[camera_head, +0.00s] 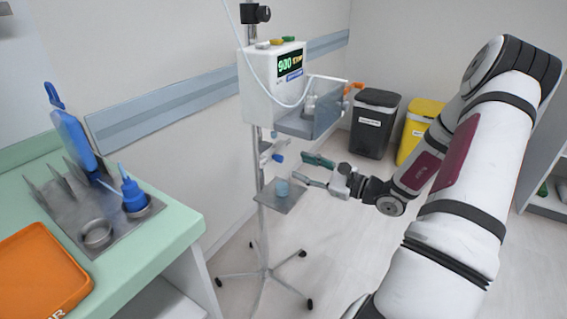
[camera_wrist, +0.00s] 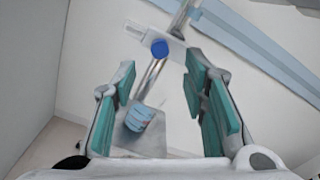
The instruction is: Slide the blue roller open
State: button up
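The blue roller (camera_head: 278,157) sits on a pale clamp-like fitting (camera_head: 266,152) on the stand's pole, below the pump box. In the wrist view the roller (camera_wrist: 159,48) is a round blue spot on the white fitting (camera_wrist: 150,38), near the top centre. My gripper (camera_head: 299,168) is open and empty, to the right of the roller and apart from it. In the wrist view its teal finger pads (camera_wrist: 160,78) stand wide apart, with the roller showing beyond the gap between them. Which way the roller slides cannot be told.
A small grey tray (camera_head: 272,203) on the pole bears a light blue cup (camera_head: 282,188), close below my gripper. The pump box (camera_head: 262,88) with its tubing hangs above. A green counter (camera_head: 172,222) stands at left; black (camera_head: 372,125) and yellow bins stand behind.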

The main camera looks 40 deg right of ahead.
aim_at(282, 160)
jog(key=b+x, duration=0.1)
jog(key=x, duration=0.6)
jog(key=shift+w, duration=0.1)
jog(key=shift+c, duration=0.2)
grip_shut()
